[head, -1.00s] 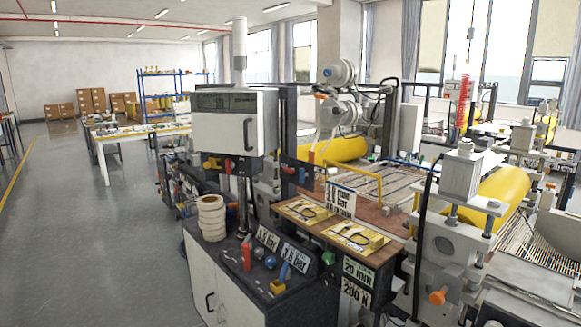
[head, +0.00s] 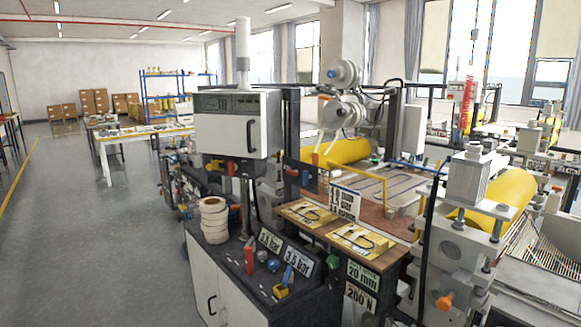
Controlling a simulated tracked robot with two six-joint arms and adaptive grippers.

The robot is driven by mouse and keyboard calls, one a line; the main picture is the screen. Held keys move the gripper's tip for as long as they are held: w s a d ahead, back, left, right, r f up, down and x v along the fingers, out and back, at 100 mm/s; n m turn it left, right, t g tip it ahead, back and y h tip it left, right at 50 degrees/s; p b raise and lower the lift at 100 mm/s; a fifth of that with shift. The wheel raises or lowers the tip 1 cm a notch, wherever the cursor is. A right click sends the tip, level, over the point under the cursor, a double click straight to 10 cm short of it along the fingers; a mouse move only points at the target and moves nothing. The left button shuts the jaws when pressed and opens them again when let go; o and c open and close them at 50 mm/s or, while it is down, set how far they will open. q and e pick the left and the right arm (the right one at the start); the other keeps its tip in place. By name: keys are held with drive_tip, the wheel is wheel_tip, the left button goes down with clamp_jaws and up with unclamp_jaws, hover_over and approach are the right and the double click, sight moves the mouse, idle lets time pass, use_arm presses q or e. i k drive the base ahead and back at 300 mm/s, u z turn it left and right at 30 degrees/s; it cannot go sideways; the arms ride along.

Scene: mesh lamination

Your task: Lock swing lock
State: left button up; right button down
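Neither of my grippers shows in the head view. I cannot tell for sure which part is the swing lock. An orange knob (head: 445,301) sits low on the grey metal roller stand (head: 455,250) at the right. A red lever (head: 231,167) shows under the grey control box (head: 237,135). A yellow roller (head: 498,200) lies behind the stand's upright block.
Yellow plates (head: 357,241) lie on a brown ledge. A white jointed arm (head: 343,110) stands behind. Open grey floor (head: 90,225) lies at left.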

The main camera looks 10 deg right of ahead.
sight(295, 172)
drive_tip(key=i, duration=0.95)
